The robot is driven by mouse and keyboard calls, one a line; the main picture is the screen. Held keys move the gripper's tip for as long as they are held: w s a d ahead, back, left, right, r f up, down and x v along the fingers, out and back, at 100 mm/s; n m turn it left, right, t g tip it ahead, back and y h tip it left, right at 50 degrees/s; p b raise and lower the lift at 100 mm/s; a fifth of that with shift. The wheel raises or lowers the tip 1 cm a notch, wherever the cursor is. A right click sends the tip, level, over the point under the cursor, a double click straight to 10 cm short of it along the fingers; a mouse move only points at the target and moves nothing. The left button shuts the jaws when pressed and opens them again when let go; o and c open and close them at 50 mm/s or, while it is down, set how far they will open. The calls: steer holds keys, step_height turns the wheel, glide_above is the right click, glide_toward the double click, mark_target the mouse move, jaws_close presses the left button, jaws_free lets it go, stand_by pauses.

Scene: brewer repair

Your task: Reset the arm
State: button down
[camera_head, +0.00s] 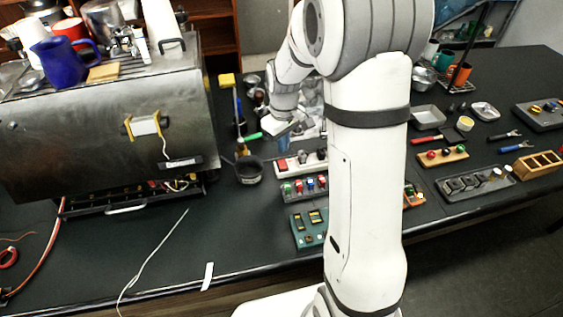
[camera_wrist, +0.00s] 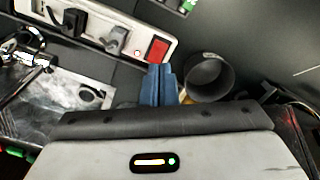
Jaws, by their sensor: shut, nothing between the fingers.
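My white arm rises in the middle of the head view and bends over toward the bench. My gripper (camera_head: 285,138) points down over the bench, right of the dark round pot (camera_head: 248,172). In the wrist view my gripper's blue fingers (camera_wrist: 158,84) are together with nothing between them. The white power strip (camera_wrist: 100,28) with a red switch lies beyond the fingertips, and the dark pot (camera_wrist: 208,77) is just right of them. The arm hides part of the bench behind it.
A metal brewer (camera_head: 90,130) stands at the left, with a blue mug (camera_head: 65,60) on top. Trays of coloured buttons (camera_head: 305,188) and a teal panel (camera_head: 309,226) lie below the gripper. Several small trays and tools fill the right side. The front-left bench has a thin white cable (camera_head: 152,252).

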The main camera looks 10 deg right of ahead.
steer(key=s+r+m+t+b, duration=0.1)
steer(key=s+r+m, duration=0.2)
steer(key=s, duration=0.8)
steer(key=s+r+m+t+b, duration=0.1)
steer(key=s+r+m+t, duration=0.1)
steer(key=s+r, duration=0.6)
steer(key=s+m, duration=0.1)
steer(key=s, duration=0.2)
steer(key=shift+s+a+b, duration=0.15)
steer(key=shift+s+b, duration=0.05)
steer(key=shift+b, duration=0.1)
